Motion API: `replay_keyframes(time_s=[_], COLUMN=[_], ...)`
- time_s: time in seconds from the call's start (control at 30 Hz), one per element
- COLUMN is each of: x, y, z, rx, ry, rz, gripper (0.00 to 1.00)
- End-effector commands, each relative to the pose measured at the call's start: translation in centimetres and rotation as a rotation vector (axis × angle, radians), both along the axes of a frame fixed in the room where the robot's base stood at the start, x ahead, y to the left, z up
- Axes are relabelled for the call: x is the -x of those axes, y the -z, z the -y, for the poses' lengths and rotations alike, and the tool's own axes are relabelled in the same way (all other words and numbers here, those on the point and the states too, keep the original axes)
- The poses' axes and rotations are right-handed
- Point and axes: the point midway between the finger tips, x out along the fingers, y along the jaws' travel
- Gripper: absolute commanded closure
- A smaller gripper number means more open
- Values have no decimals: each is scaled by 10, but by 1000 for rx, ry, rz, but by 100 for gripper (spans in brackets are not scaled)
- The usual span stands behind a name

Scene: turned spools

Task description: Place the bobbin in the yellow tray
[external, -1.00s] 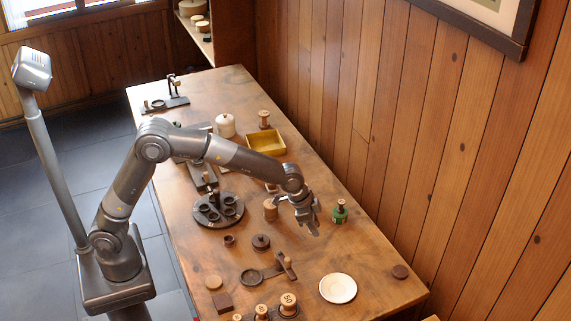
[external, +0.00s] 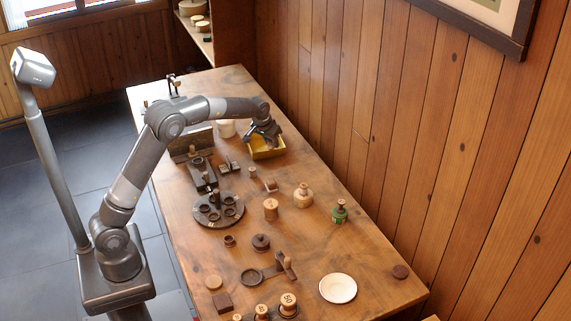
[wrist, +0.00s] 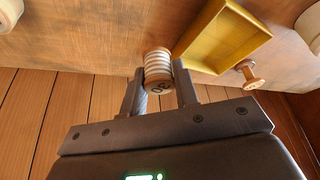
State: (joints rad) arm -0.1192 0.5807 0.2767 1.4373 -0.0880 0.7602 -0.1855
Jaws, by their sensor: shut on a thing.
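My gripper (external: 263,138) is at the far part of the table, over or close beside the yellow tray (external: 268,154). In the wrist view my gripper (wrist: 158,72) is shut on a bobbin (wrist: 157,63) with pale thread wound on it and a dark number on its wooden end. The held bobbin cannot be made out in the external view. The yellow tray also shows in the wrist view (wrist: 225,42), just right of the held bobbin, and looks empty in its visible part.
A wooden spool (wrist: 248,76) stands close by the tray. Nearer stand another bobbin (external: 303,195), a green spool (external: 340,211), a wooden cylinder (external: 271,209) and a dark round rack (external: 218,224).

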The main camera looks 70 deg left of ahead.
Motion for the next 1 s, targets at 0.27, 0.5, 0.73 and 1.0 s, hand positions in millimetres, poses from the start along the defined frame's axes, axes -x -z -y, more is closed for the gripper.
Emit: replay_keyframes(time_s=[0.27,0.5,0.73,1.0], x=[1,-3,-7,-6], y=[20,53,69,95], z=[-46,-100,-127,-128], rx=[-1,0,-1,0], ry=[-34,-33,-29,-27], rz=[-1,0,2,-1], gripper=[94,94,94,94])
